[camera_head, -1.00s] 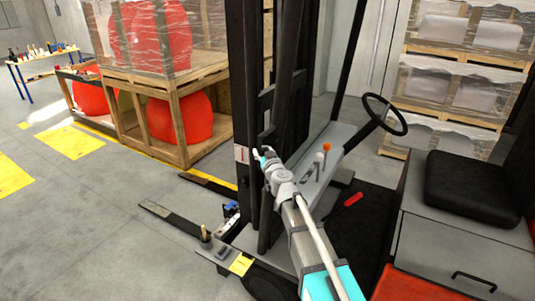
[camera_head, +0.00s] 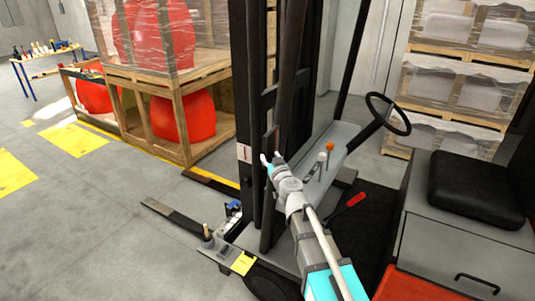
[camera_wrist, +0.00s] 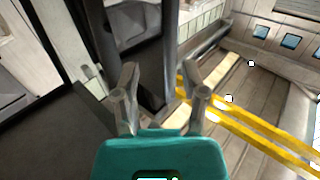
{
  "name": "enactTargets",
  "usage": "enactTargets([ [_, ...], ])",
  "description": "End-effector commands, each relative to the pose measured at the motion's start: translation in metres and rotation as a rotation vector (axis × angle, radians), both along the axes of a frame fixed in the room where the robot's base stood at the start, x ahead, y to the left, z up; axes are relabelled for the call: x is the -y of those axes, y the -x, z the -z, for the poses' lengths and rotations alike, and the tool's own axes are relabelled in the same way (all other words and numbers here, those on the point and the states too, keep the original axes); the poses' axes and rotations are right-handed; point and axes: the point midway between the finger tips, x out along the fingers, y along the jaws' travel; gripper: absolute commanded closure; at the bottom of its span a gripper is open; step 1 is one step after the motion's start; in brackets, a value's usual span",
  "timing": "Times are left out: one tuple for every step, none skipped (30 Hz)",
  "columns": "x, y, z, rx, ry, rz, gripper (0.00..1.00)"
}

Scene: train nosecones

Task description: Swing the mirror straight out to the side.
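A small dark-framed panel with a brownish face, which looks like the mirror (camera_head: 273,138), sits against the black mast (camera_head: 246,100) of the forklift in the head view. I cannot tell its exact angle. My gripper (camera_head: 270,159) is just below it, fingers pointing toward the mast. In the wrist view my gripper (camera_wrist: 160,80) is open, its two grey fingers apart. A dark upright piece shows between and beyond the fingers; I cannot tell whether it is the mirror or whether a finger touches it.
The steering wheel (camera_head: 388,114), black seat (camera_head: 476,188) and orange-topped lever (camera_head: 329,148) are right of the mast. Crates with red nosecones (camera_head: 183,118) stand behind left. A fork (camera_head: 174,219) reaches out low over the floor. Wrapped pallets (camera_head: 455,90) stand at the back right.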

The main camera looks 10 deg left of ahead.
Motion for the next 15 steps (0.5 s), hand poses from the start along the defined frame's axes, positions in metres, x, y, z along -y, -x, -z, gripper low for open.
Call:
enactTargets([
  [0.006, 0.012, 0.000, 0.000, 0.000, 0.000, 0.44],
  [0.008, 0.017, 0.000, 0.000, 0.000, 0.000, 0.44],
  [0.011, 0.023, 0.000, 0.000, 0.000, -0.001, 0.44],
  [0.013, 0.028, 0.000, 0.000, 0.000, -0.001, 0.44],
  [0.015, 0.032, 0.000, 0.001, 0.000, -0.001, 0.44],
  [0.018, 0.038, 0.000, 0.001, 0.000, -0.001, 0.44],
  [0.020, 0.042, 0.000, 0.001, 0.000, -0.002, 0.44],
  [0.021, 0.045, 0.000, 0.001, 0.000, -0.002, 0.44],
  [0.024, 0.050, 0.000, 0.001, 0.000, -0.002, 0.44],
  [0.025, 0.053, 0.000, 0.001, 0.000, -0.002, 0.44],
  [0.026, 0.056, 0.000, 0.001, 0.000, -0.003, 0.44],
  [0.028, 0.059, 0.000, 0.001, 0.000, -0.003, 0.44],
  [0.029, 0.061, 0.000, 0.001, 0.000, -0.003, 0.44],
  [0.030, 0.063, 0.000, 0.001, 0.000, -0.003, 0.44],
  [0.031, 0.065, 0.000, 0.001, 0.000, -0.003, 0.44],
])
